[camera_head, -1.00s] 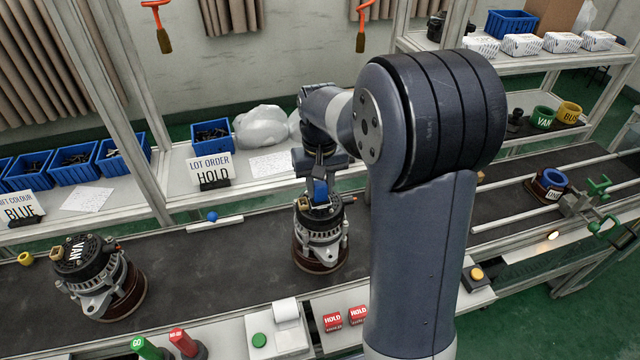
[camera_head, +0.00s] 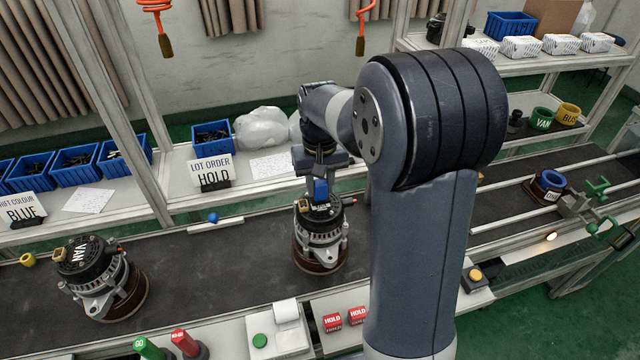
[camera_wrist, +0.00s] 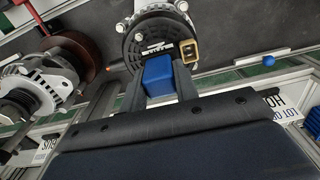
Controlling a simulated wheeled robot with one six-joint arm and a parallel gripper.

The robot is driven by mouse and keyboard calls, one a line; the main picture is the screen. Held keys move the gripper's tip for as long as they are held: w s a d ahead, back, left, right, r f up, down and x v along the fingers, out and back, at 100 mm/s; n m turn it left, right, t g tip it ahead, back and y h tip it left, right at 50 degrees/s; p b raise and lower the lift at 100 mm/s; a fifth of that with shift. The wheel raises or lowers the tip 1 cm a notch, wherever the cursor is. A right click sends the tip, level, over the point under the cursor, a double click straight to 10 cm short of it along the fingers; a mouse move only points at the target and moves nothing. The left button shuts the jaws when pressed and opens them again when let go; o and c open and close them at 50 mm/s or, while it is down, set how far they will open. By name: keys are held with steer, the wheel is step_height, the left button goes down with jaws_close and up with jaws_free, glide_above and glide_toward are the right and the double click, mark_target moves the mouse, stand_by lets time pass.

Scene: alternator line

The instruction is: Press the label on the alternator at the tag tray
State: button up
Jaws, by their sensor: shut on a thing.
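An alternator (camera_head: 318,240) stands upright on a brown round base on the dark conveyor, in the middle of the head view. Its black top with a tan connector shows in the wrist view (camera_wrist: 187,50). My gripper (camera_head: 320,188) is above the alternator's top, pointing down, and shut on a blue block (camera_wrist: 158,76). The block is at the alternator's top face; a small pale label with dark print (camera_wrist: 156,47) lies on that face beside the block. I cannot tell whether block and top touch.
Another alternator marked VAN (camera_head: 97,275) stands at the left of the conveyor (camera_head: 215,270). A LOT ORDER HOLD sign (camera_head: 211,173) stands behind. Red HOLD blocks (camera_head: 345,318) and a green button (camera_head: 259,340) line the front edge. The conveyor between the alternators is clear.

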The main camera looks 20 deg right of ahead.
steer(key=shift+r+p, duration=2.2)
steer(key=shift+r, duration=0.75)
